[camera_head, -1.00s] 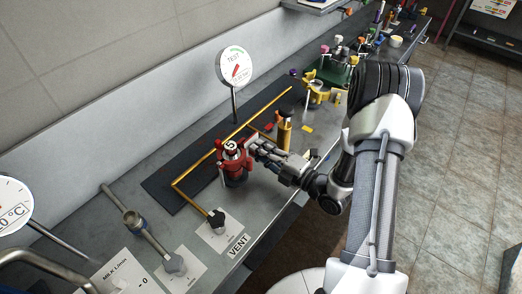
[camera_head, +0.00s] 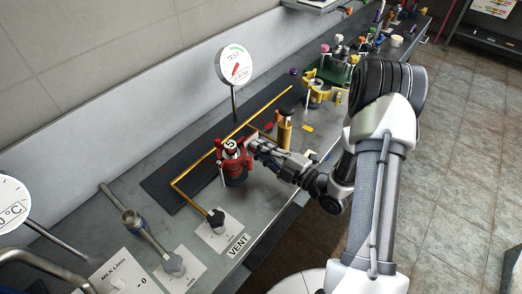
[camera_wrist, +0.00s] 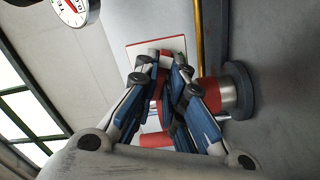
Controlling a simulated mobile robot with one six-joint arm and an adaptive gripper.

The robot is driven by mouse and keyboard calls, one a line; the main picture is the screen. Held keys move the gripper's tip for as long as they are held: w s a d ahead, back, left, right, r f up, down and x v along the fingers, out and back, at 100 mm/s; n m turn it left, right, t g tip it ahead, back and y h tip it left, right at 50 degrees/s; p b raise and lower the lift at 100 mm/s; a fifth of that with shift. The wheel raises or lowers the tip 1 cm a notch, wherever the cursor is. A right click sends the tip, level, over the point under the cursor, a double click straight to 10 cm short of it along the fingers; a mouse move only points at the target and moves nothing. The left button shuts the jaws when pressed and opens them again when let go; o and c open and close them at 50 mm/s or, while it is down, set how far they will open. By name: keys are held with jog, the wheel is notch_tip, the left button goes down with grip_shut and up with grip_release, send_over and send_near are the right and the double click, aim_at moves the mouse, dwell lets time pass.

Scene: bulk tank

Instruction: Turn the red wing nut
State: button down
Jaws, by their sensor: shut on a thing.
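The red fitting (camera_head: 233,166) stands upright on the bench, with a pale numbered cap on top and red wings at its sides. In the wrist view its red and silver body (camera_wrist: 213,93) lies just right of the fingers, on a dark round base. My gripper (camera_head: 256,146) reaches it from the right at the height of its upper part. In the wrist view my gripper (camera_wrist: 163,75) has its blue-padded fingers shut on a red part of the wing nut. The fingers hide much of that part, so the exact hold is unclear.
A brass pipe (camera_head: 190,176) runs over the dark mat behind the fitting to a black knob (camera_head: 216,221). A brass cylinder (camera_head: 284,131) stands close to my gripper. A yellow fitting (camera_head: 322,92) is farther back. A TEST gauge (camera_head: 235,66) stands near the wall.

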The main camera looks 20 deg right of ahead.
jog(key=m+p, duration=0.1)
jog(key=m, duration=1.1)
jog(key=shift+m+p, duration=0.3)
jog(key=shift+m, duration=0.1)
dwell(0.3)
jog(key=c, duration=1.7)
grip_release()
jog(key=v, duration=1.2)
